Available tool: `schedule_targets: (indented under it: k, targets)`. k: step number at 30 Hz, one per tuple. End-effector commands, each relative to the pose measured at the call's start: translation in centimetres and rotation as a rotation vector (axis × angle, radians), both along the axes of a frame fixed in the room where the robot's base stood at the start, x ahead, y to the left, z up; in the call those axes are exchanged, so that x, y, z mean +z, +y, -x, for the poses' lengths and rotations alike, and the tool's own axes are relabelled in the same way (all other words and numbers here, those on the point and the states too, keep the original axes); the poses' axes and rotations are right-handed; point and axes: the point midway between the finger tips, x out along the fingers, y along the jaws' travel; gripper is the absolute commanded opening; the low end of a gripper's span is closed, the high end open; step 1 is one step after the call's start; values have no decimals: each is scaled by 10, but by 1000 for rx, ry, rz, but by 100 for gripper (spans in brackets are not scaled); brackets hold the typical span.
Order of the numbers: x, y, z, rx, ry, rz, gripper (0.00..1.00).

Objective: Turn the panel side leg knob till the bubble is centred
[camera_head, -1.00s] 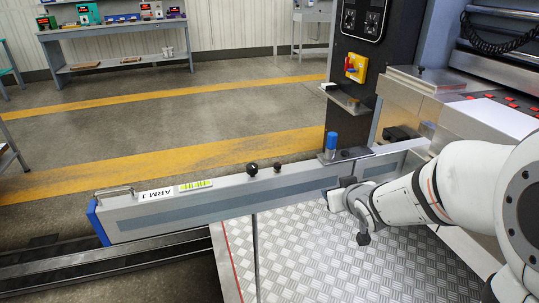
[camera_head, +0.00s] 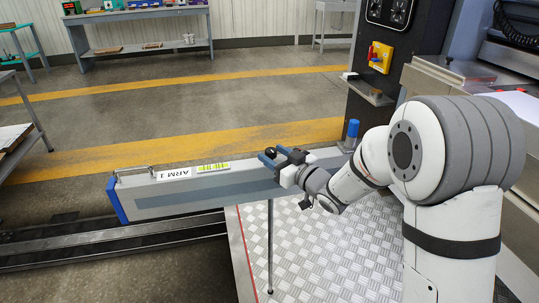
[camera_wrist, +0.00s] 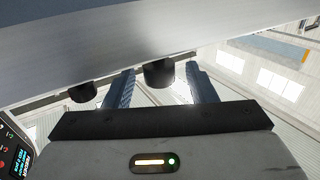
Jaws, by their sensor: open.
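The long grey beam marked ARM 1 (camera_head: 232,190) carries a yellow-green level vial (camera_head: 213,168). The vial's bubble is too small to place. My gripper (camera_head: 272,154) is at the beam's top edge, right of the vial. A larger dark knob (camera_head: 271,150) shows at its fingers. In the wrist view, this larger knob (camera_wrist: 158,73) stands between the spread fingers of my gripper (camera_wrist: 162,70), with gaps visible on both sides. A smaller dark knob (camera_wrist: 83,92) is outside the left finger; my gripper hides it in the head view. A thin leg (camera_head: 270,245) stands beneath the beam.
A blue-capped knob (camera_head: 352,130) stands near the beam's right end. A dark control panel (camera_head: 390,15) with a yellow switch plate (camera_head: 380,57) rises behind it. A chequered metal platform (camera_head: 330,245) lies below. The floor behind the beam is clear.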

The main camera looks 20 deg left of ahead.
Motion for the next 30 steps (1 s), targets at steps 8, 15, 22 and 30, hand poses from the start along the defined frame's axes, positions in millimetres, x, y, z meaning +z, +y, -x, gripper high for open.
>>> schedule_targets:
  k: [8, 15, 22, 30]
  targets:
    - [0, 15, -9, 0, 0, 1, 51]
    - [0, 16, -9, 0, 1, 1, 47]
    - [0, 16, -8, 1, 1, 1, 28]
    - [0, 16, -8, 2, 0, 1, 7]
